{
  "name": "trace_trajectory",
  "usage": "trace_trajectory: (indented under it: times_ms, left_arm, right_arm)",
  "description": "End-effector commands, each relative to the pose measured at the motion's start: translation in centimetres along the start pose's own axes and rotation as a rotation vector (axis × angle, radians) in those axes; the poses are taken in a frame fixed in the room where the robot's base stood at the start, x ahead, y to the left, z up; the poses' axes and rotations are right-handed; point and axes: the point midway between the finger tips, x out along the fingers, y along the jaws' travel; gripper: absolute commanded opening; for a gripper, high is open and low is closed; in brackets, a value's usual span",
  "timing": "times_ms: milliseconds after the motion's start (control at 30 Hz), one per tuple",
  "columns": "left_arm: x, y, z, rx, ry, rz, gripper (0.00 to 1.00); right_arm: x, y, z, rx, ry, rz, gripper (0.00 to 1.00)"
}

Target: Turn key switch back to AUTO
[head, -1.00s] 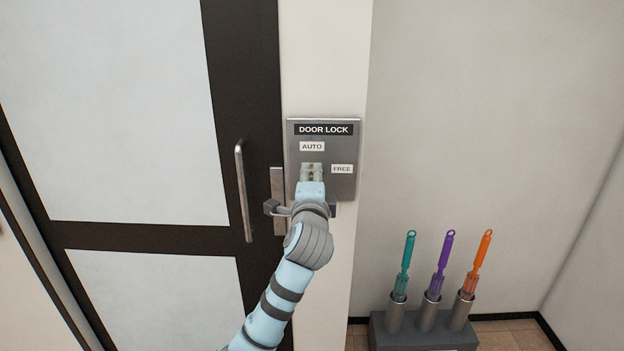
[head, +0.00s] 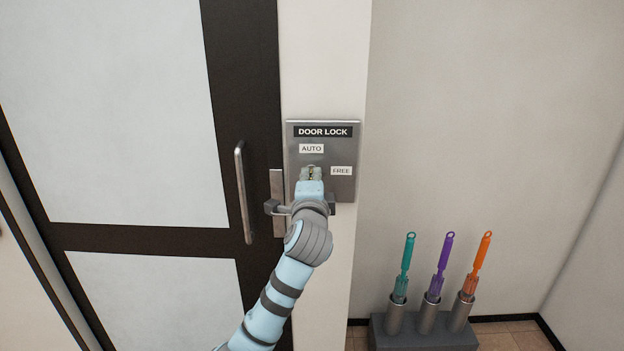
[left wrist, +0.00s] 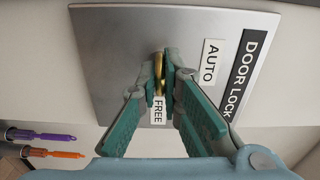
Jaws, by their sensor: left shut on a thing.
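The key switch sits on the grey metal DOOR LOCK plate (head: 323,184) on the white wall post. The AUTO label (head: 311,148) is above the switch and the FREE label (head: 342,171) is to its right. My left gripper (head: 311,172) reaches up from below and is shut on the key at the plate. In the left wrist view, the brass-coloured key (left wrist: 169,82) shows between the fingertips, partly hidden by them. There the FREE label (left wrist: 158,112) is just below the fingers and AUTO (left wrist: 209,62) is to the right. My right gripper is not in view.
The dark-framed door with its metal handle (head: 243,192) is left of the plate. A latch (head: 277,203) lies beside my gripper. At lower right, teal, purple and orange brushes stand in metal cups on a grey base (head: 422,331). The wall right of the plate is clear.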

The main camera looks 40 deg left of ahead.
Motion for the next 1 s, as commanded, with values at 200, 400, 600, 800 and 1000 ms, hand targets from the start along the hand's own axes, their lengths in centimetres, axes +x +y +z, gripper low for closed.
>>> trace_trajectory:
  times_ms: [200,400,600,800,1000]
  left_arm:
    - [0.0,0.0,0.0,-0.103,0.000,0.004,0.00]
    - [0.0,0.0,0.0,-0.265,-0.001,0.005,0.00]
    - [0.0,0.1,0.0,-0.454,-0.002,0.005,0.00]
    - [0.0,0.2,0.0,-0.644,-0.002,0.004,0.00]
    - [0.0,0.2,0.0,-0.835,-0.003,0.005,0.00]
  right_arm:
    - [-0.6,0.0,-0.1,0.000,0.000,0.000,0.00]
    - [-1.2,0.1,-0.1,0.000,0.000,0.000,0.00]
    - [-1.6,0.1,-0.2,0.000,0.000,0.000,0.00]
    - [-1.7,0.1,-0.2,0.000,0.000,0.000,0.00]
    - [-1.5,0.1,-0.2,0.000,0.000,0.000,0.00]
